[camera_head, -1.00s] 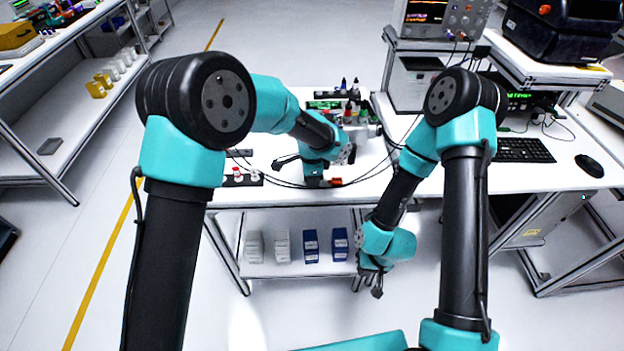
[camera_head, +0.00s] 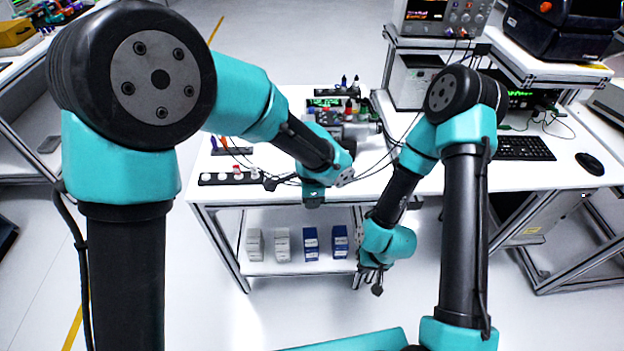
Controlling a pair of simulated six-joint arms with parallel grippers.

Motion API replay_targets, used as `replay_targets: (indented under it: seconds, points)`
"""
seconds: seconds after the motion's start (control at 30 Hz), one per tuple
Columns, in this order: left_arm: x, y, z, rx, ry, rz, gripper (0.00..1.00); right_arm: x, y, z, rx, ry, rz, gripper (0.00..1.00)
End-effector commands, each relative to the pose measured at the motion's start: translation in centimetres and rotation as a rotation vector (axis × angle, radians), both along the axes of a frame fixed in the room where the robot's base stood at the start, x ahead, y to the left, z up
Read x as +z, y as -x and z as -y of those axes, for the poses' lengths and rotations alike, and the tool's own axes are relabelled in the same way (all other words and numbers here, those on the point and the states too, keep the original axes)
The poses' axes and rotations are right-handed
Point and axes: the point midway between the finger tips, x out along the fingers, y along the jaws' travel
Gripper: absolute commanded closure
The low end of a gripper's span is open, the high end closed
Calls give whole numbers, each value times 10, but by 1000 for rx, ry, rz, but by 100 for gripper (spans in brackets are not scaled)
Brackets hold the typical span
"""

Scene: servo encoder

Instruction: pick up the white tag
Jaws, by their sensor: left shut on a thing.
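My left gripper (camera_head: 270,184) is low over the front edge of the white bench, at the right end of a black strip (camera_head: 212,180). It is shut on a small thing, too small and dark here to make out. The strip carries several small pieces with white tops, among them a white one (camera_head: 205,178) at its left end and one with red (camera_head: 237,170). I cannot tell which piece is the white tag. My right gripper (camera_head: 376,280) hangs in front of the bench, away from the strip; its fingers are too small to read.
Behind my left wrist stand a grey motor-like part (camera_head: 358,133) and several small bottles (camera_head: 350,90). Black cables cross the bench. A keyboard (camera_head: 523,148) and mouse (camera_head: 589,164) lie at right. White and blue boxes (camera_head: 311,243) stand on the lower shelf.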

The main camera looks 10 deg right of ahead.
Motion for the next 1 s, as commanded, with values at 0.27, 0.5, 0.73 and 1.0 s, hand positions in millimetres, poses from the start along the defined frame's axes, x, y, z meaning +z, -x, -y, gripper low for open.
replay_targets:
  seconds: [0.27,0.5,0.73,1.0]
  points:
    - [4,42,-7,-1,-1,1,96,0,0,0,0,0,0,100]
    - [5,48,-8,0,0,1,96,0,0,0,0,0,0,100]
    - [5,47,-8,0,0,1,96,0,0,0,0,0,0,100]
    - [7,44,-10,6,1,2,96,0,0,0,0,0,0,100]
